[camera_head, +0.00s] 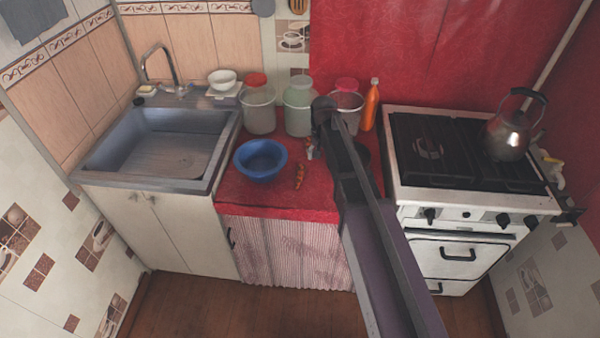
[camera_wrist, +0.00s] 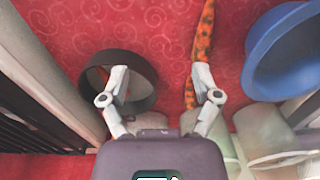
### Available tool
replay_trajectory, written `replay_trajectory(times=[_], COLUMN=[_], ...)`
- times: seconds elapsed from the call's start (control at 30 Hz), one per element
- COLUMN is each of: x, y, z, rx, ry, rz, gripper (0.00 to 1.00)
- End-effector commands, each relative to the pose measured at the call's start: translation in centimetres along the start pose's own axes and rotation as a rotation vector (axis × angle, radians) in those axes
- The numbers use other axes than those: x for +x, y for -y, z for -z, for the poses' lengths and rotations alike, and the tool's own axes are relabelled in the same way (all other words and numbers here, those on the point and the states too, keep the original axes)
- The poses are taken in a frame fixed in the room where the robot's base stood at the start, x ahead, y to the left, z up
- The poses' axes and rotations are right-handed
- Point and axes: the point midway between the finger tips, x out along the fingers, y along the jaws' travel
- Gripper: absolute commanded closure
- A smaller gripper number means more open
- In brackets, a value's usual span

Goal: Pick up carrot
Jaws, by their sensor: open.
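The carrot (camera_head: 300,176) is a thin, mottled orange stick lying on the red counter, just right of the blue bowl. It also shows in the wrist view (camera_wrist: 203,42), running from the top edge down to behind my right-hand finger. My gripper (camera_wrist: 160,75) is open and empty, with its two fingers spread above the counter. The carrot lies under the right-hand finger rather than midway between the fingers. In the head view my gripper (camera_head: 312,152) is seen small, slightly beyond and right of the carrot, partly hidden by my arm.
A blue bowl (camera_head: 261,160) stands left of the carrot. A dark round container (camera_wrist: 146,68) is under the left-hand finger. Jars (camera_head: 299,108) and an orange bottle (camera_head: 371,105) stand at the back. The sink is left, the stove (camera_head: 402,180) right. The red cloth between carrot and dark container is bare.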

Motion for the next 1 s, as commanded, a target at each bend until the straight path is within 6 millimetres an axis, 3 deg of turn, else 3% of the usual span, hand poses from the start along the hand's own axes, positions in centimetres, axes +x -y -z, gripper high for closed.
replay_trajectory(times=[0.03, 0.1, 0.3, 1.0], x=[-0.2, -0.4, -0.5, 0.3], y=[1.9, 3.7, 6.9, 7.4], z=[1.7, 2.8, 4.4, 4.7], rx=[0.002, 0.011, 0.028, 0.034], ry=[0.000, 0.000, 0.000, 0.000], rz=[0.000, 0.000, 0.000, 0.000], gripper=[0.19, 0.19, 0.19, 0.19])
